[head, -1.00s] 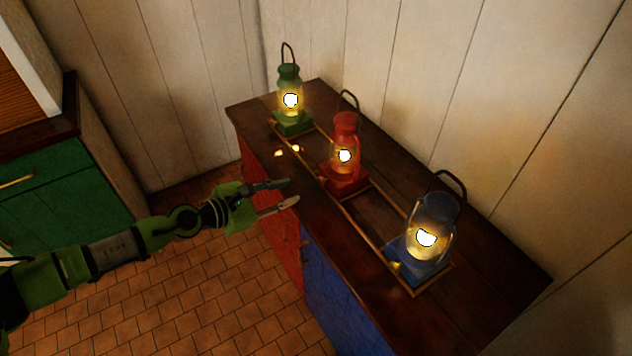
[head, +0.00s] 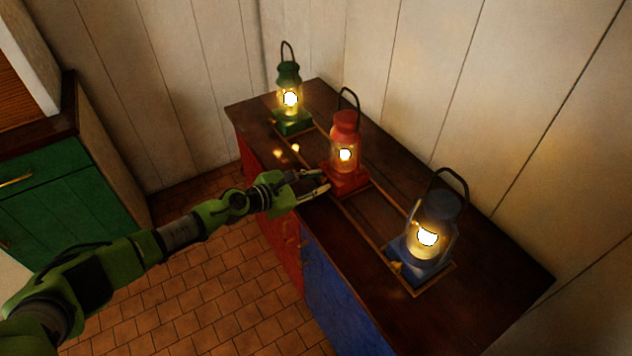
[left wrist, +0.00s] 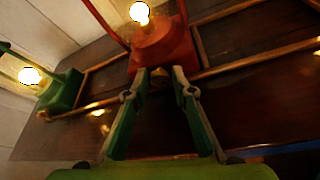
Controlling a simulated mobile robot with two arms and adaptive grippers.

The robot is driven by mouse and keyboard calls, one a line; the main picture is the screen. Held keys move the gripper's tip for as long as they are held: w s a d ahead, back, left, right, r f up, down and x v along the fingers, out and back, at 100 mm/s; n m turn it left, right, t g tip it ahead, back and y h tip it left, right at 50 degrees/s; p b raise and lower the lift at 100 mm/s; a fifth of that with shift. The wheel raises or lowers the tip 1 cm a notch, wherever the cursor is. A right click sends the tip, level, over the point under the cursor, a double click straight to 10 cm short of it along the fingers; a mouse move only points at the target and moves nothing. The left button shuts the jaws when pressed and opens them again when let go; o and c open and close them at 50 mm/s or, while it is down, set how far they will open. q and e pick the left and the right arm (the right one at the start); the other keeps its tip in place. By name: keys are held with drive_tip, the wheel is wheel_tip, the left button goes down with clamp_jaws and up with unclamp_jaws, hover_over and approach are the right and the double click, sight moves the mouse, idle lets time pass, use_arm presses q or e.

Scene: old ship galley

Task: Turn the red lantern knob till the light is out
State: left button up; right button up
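The red lantern (head: 345,150) stands lit on the dark wooden counter, in the middle of a row of three. In the left wrist view its red base (left wrist: 163,52) is straight ahead, and a small brass knob (left wrist: 158,83) shows on its near side. My left gripper (head: 322,182) reaches over the counter's front edge to the lantern base. In the left wrist view its two fingers (left wrist: 160,78) are apart, one on each side of the knob, with gaps visible. I cannot tell whether a fingertip touches it. My right gripper is not in view.
A lit green lantern (head: 290,98) stands at the far left of the counter (head: 480,275), and a lit blue lantern (head: 430,240) stands nearer, at right. Thin wooden rails (head: 362,231) frame the lanterns. A plank wall (head: 430,70) rises behind. The counter front is clear.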

use_arm(q)
clamp_jaws()
drive_tip(key=n+g+b, duration=0.1)
drive_tip(key=n+h+b, duration=0.1)
drive_tip(key=shift+w+a+f+n+g+b, duration=0.15)
drive_tip(key=shift+n+g+b, duration=0.15)
drive_tip(key=shift+g+b, duration=0.1)
drive_tip(key=shift+n+g+h+b, duration=0.4)
drive_tip(key=shift+n+g+b, duration=0.1)
drive_tip(key=shift+n+b, duration=0.6)
drive_tip(key=shift+o, duration=1.4)
unclamp_jaws()
drive_tip(key=shift+a+r, duration=0.15)
drive_tip(key=shift+r, duration=0.05)
